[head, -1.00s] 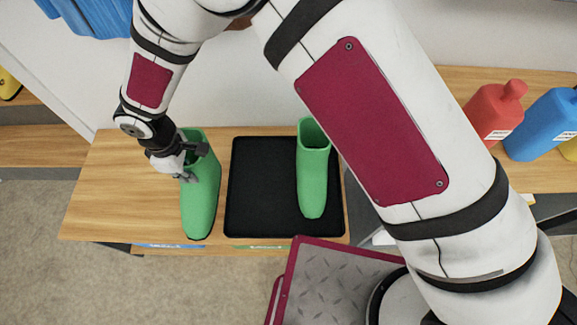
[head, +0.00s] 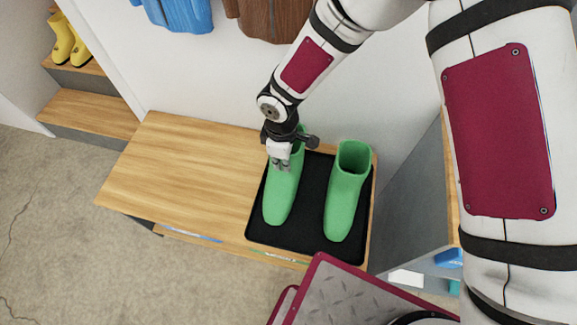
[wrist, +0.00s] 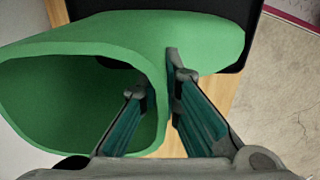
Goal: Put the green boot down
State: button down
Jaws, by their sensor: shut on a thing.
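My gripper (head: 282,162) is shut on the rim of a green boot (head: 281,200), with one finger inside the shaft and one outside. In the wrist view this boot (wrist: 205,38) fills the left and top, its opening facing left, and my gripper (wrist: 157,78) pinches its wall. The held boot is upright over the left part of a black tray (head: 312,190). I cannot tell whether its sole touches the tray. A second green boot (head: 345,195) stands upright on the right part of the tray, apart from the held one.
The tray lies on the right end of a wooden bench (head: 175,170), whose left part is bare. Yellow boots (head: 66,42) stand on a shelf at the far left. Blue (head: 178,12) and brown (head: 270,15) garments hang on the wall behind. A grey panel rises to the right.

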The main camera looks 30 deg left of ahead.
jog(key=shift+w+d+f, duration=0.15)
jog(key=shift+d+f, duration=0.05)
jog(key=shift+f, duration=0.4)
jog(key=shift+w+d+f, duration=0.2)
jog(key=shift+d+f, duration=0.05)
jog(key=shift+f, duration=0.35)
jog(key=shift+w+d+f, duration=0.15)
jog(key=shift+d+f, duration=0.05)
jog(key=shift+f, duration=0.5)
jog(key=c, duration=1.8)
grip_release()
notch_tip(320, 180, up, 12)
jog(key=shift+r+p, duration=0.1)
jog(key=shift+p, duration=0.35)
